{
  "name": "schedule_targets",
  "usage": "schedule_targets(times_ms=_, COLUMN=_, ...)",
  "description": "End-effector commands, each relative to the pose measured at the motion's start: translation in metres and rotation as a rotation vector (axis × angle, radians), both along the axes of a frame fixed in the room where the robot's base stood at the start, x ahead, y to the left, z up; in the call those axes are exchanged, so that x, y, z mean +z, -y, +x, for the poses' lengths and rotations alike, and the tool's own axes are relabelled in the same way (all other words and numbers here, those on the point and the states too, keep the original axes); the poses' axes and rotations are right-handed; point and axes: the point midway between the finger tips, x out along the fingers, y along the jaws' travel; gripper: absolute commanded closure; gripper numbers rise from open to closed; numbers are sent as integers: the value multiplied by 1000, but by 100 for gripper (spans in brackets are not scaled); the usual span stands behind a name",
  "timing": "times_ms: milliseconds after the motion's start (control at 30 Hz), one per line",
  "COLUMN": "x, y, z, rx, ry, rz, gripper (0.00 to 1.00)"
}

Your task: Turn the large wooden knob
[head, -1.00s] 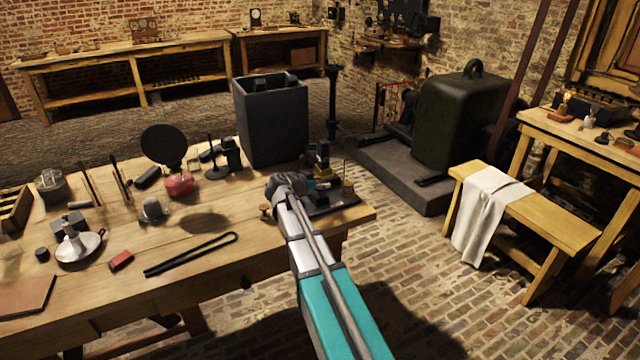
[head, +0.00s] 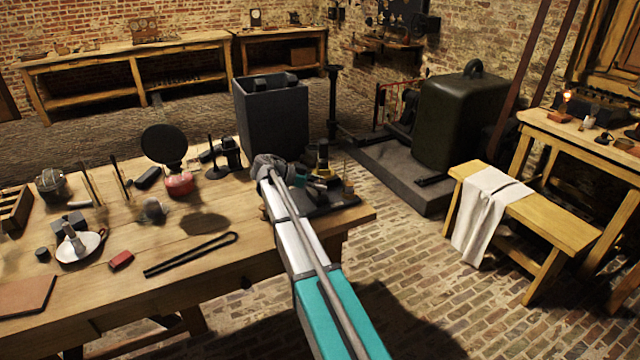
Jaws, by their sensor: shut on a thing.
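My gripper (head: 324,182) is over the black base (head: 345,202) of a small brass-and-black instrument (head: 322,155) at the bench's right end. It reaches in from the left and points right. Its jaws are shut on what looks like the large wooden knob (head: 347,187) on this base. The jaws cover part of it, and the contact is too small to see clearly. A smaller wooden knob (head: 263,212) shows at the base's left side, partly behind my arm.
A black disc on a stand (head: 164,146), a red-based piece (head: 179,185) and black tongs (head: 190,254) are on the bench to the left.

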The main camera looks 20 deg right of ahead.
Motion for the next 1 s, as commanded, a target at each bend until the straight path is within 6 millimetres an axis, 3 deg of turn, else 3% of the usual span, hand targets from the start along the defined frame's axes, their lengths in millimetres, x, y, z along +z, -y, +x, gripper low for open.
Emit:
schedule_targets(times_ms=433, x=-1, y=0, z=-1, rx=-17, ry=0, rz=5, gripper=87)
schedule_targets(times_ms=467, x=-1, y=0, z=-1, rx=-17, ry=0, rz=5, gripper=36)
schedule_targets(times_ms=633, x=-1, y=0, z=-1, rx=-16, ry=0, rz=3, gripper=5)
schedule_targets(times_ms=1000, x=0, y=0, z=-1, rx=-14, ry=0, rz=2, gripper=5)
